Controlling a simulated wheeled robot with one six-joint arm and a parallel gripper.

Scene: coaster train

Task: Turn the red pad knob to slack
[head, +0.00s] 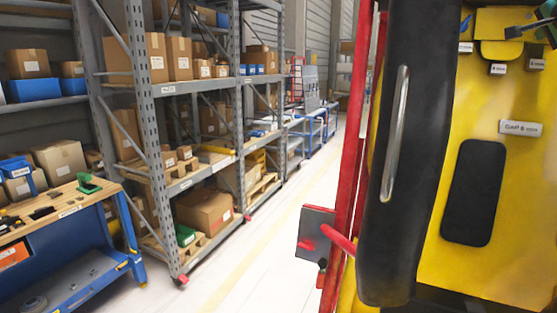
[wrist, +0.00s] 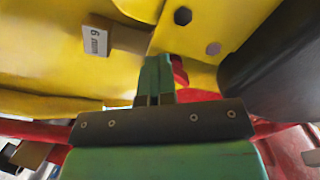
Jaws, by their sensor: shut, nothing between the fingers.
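My gripper (wrist: 157,62) has its green fingers together in the wrist view, with nothing seen between them. A red part (wrist: 181,74) shows just behind and right of the fingertips. It is mostly hidden, so I cannot tell whether it is the red pad knob or whether the fingers touch it. The yellow car body (wrist: 50,50) is above and around the fingers. In the head view, a grey plate (head: 317,228) with small red parts (head: 340,239) sits low beside the red bars. I cannot tell whether one is the knob.
The yellow body (head: 420,255) carries a black pad (head: 474,192), several labels and a black padded bar (head: 415,130) with a metal handle (head: 396,135). Red uprights (head: 348,130) stand left of it. Shelving (head: 190,87) and a workbench (head: 75,240) line the left; the aisle floor (head: 255,270) is clear.

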